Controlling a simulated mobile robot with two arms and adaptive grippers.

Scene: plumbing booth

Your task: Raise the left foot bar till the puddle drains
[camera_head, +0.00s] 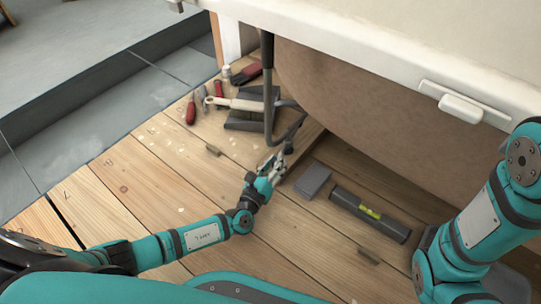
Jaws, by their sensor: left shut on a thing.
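The left foot bar (268,90) is a dark metal bar that comes down from under the white tub or tray (390,40) and bends near the floor. My left gripper (279,162) is low over the floorboards, shut on the dark lower end of the bar. The fingers hide part of this contact. My right arm shows at the right, but its gripper is out of view. I cannot make out a puddle on the visible part of the white rim.
A spirit level (370,214) and a grey block (313,180) lie right of my left gripper. A brush (238,103), a dark dustpan (250,112) and red-handled tools (191,110) lie behind it. The brown curved panel (370,115) bounds the right side. Floorboards at left are mostly clear.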

